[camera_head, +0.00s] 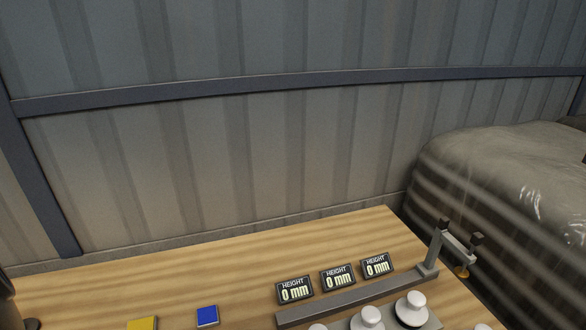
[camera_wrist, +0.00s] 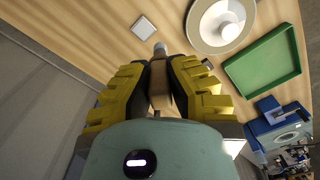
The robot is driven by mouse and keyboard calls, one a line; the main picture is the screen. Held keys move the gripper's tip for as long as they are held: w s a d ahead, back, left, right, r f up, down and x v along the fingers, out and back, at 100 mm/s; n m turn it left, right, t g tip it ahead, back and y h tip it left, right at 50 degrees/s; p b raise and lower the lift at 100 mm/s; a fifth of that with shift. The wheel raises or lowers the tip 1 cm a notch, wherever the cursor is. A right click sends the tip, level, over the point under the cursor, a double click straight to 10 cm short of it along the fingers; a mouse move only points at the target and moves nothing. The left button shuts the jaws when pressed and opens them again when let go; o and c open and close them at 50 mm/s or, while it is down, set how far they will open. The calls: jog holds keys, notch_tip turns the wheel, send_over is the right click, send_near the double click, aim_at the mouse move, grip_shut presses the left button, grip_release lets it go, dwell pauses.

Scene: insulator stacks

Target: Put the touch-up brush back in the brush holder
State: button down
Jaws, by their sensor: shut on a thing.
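My gripper (camera_wrist: 164,70) shows in the wrist view, with yellow and dark ridged fingers. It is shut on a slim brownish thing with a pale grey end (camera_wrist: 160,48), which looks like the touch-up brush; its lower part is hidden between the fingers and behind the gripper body. The grey end points away from the gripper, over the wooden table. My gripper does not show in the head view. I cannot make out the brush holder for certain in either view.
The wooden table (camera_head: 235,265) holds three height displays (camera_head: 338,277), a grey rail (camera_head: 350,300), white insulator pieces (camera_head: 412,308), and blue (camera_head: 207,316) and yellow (camera_head: 142,323) blocks. The wrist view shows a green tray (camera_wrist: 254,87), a white disc (camera_wrist: 205,42) and a blue dial device (camera_wrist: 280,125).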

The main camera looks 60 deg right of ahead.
jog(key=shift+s+a+f, duration=0.15)
jog(key=shift+s+f, duration=0.05)
jog(key=shift+f, duration=0.5)
jog(key=shift+s+a+f+n+p, duration=0.1)
jog(key=shift+a+f+n+p, duration=0.25)
jog(key=shift+f, duration=0.1)
jog(key=shift+s+f, duration=0.1)
jog(key=shift+f, duration=0.1)
jog(key=shift+s+a+f, duration=0.2)
jog(key=shift+a+f, duration=0.2)
jog(key=shift+f, duration=0.15)
jog(key=s+a+f+n+p, duration=0.1)
jog(key=s+a+f+p, duration=0.4)
jog(key=s, duration=0.4)
jog(key=s+a+f+n+p, duration=0.2)
jog(key=s+a+f+p, duration=0.3)
jog(key=s+a+f, duration=0.1)
jog(key=s+a, duration=0.1)
jog(key=s, duration=0.1)
jog(key=shift+s+f, duration=0.25)
jog(key=shift+s, duration=0.1)
